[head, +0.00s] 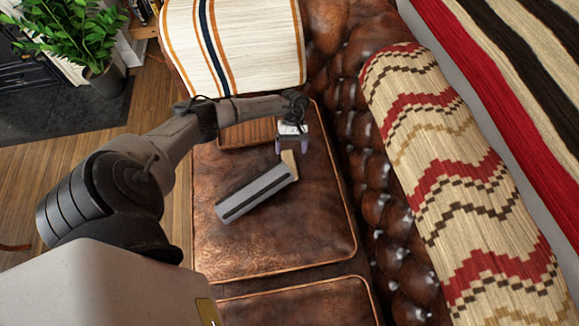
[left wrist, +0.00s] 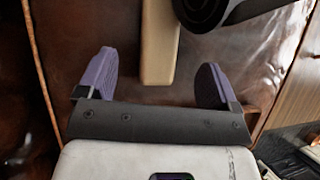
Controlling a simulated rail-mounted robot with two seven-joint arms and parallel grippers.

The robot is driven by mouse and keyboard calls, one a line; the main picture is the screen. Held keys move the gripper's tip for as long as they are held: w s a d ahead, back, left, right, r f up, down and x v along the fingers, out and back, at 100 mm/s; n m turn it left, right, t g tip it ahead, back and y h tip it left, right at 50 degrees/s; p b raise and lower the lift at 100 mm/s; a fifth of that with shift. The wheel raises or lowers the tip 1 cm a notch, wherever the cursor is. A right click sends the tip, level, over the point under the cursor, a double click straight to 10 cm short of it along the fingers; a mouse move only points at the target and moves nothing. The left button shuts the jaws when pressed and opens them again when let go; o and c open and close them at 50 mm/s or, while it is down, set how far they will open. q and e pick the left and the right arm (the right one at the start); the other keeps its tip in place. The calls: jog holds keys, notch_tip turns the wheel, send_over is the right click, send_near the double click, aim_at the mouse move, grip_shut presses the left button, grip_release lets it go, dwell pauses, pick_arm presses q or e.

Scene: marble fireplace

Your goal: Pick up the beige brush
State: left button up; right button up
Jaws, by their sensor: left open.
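The beige brush (head: 290,164) lies on the brown leather sofa seat (head: 300,220). In the head view only a short beige piece shows, at the upper right end of a grey box-like object (head: 255,192). In the left wrist view the brush (left wrist: 158,42) is a plain beige bar running in from the top edge, its near end between the lines of the two fingers. My left gripper (head: 292,146) is open and empty, just beyond the beige end, with purple fingers either side in the wrist view (left wrist: 156,68). Contact cannot be told. My right gripper is not in view.
A dark cylinder (left wrist: 205,12) is close beside the brush in the wrist view. The tufted backrest (head: 362,190) rises at right; a striped cushion (head: 240,45) stands behind. The front seat leather is clear.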

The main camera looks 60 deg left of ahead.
aim_at(289, 162)
pick_arm(q)
jog(key=shift+b+x, duration=0.8)
jog(key=shift+x, duration=2)
jog(key=shift+s+d+f, duration=0.1)
jog(key=shift+s+d, duration=0.05)
jog(key=shift+d, duration=0.05)
jog(key=shift+a, duration=0.15)
jog(key=shift+c, duration=1.1)
jog(key=c, duration=0.9)
jog(key=shift+c, duration=0.2)
